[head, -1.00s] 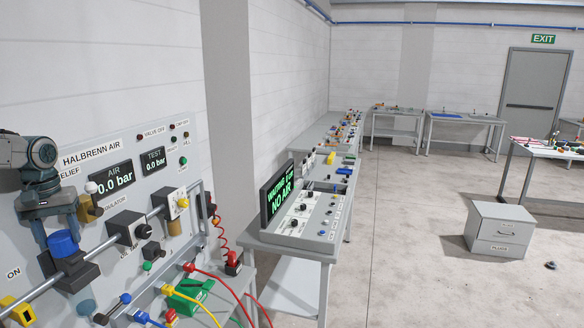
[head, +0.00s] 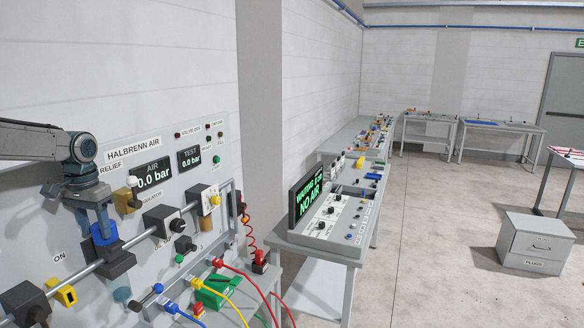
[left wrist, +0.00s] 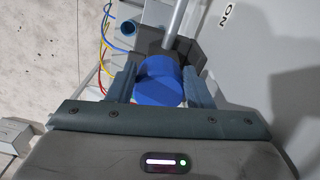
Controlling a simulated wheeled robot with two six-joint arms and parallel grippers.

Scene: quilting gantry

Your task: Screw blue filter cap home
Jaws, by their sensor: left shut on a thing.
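The blue filter cap (head: 104,233) sits on top of the dark filter body (head: 117,262) on the air panel's grey pipe. My left gripper (head: 104,235) reaches down over the cap from above. In the left wrist view the cap (left wrist: 159,81) is a ribbed blue cylinder between the two fingers of my left gripper (left wrist: 160,84), which is shut on it. The dark filter body (left wrist: 185,50) shows behind the cap. A clear bluish bowl (head: 122,294) hangs below the body. Whether the cap is fully seated cannot be told. My right gripper does not show.
The air display (head: 153,174) reads 0.0 bar. A regulator block (head: 162,222) sits on the same pipe to the right, and a yellow block (head: 62,293) lies to the left. A bench console screen (head: 306,200) says NO AIR.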

